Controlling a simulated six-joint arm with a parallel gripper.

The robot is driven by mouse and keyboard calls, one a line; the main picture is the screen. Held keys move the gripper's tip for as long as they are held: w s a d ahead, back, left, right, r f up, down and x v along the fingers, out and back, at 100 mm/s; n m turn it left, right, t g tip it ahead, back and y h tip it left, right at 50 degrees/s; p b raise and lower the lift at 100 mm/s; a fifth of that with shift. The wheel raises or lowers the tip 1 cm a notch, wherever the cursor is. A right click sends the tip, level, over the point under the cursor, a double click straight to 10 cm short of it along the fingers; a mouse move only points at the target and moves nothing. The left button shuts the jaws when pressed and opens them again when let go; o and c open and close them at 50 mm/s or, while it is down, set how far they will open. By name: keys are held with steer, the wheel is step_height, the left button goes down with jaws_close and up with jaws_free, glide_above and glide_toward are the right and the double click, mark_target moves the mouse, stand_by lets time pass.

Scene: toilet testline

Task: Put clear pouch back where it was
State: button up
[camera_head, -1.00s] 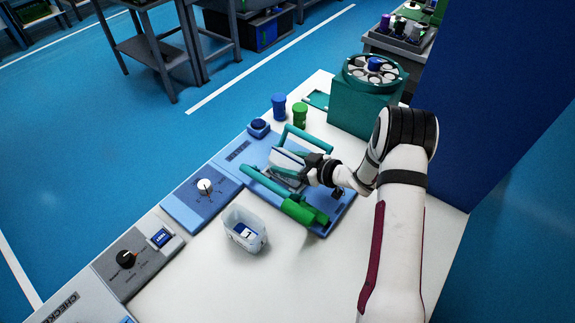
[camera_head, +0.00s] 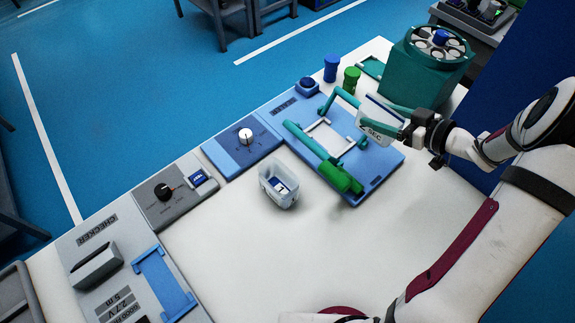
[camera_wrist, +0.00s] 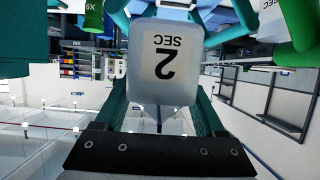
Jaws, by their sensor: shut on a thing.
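In the wrist view the pouch (camera_wrist: 164,85) hangs between the teal fingers and shows "2 SEC". The fixture's pale rectangular frame (camera_head: 318,128) looks empty, with teal bars around it. A clear tub (camera_head: 272,196) with a blue-and-white card marked "1" stands on the white table left of the fixture.
A green handle (camera_head: 340,178) sits at the fixture's front. A blue bottle (camera_head: 331,68) and a green bottle (camera_head: 350,80) stand behind it, near a teal box with a round carousel (camera_head: 436,48). The front table is clear.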

steer(key=s+a+r+n+g+y, duration=0.2)
steer(key=s+a+n+g, duration=0.25)
steer(key=a, duration=0.65)
steer(key=s+a+r+n+g+y, duration=0.25)
steer(key=s+a, duration=0.25)
steer(key=a, duration=0.6)
steer(key=s+d+f+m+t+h, duration=0.2)
steer(key=s+f+m+t, duration=0.1)
steer(key=s+f, duration=0.4)
steer(key=a+f, duration=0.2)
steer(key=a, duration=0.1)
steer(key=s+a+f, duration=0.1)
steer(key=a+f, duration=0.1)
steer(key=a, duration=0.2)
steer(key=a+f, duration=0.2)
steer(key=a, duration=0.1)
steer(key=shift+s+a+f, duration=0.15)
steer(key=shift+a+f, duration=0.15)
steer(key=shift+a, duration=0.05)
step_height(320, 180, down, 3)
steer(key=shift+a+f, duration=0.1)
steer(key=shift+a, duration=0.05)
steer(key=shift+f, duration=0.4)
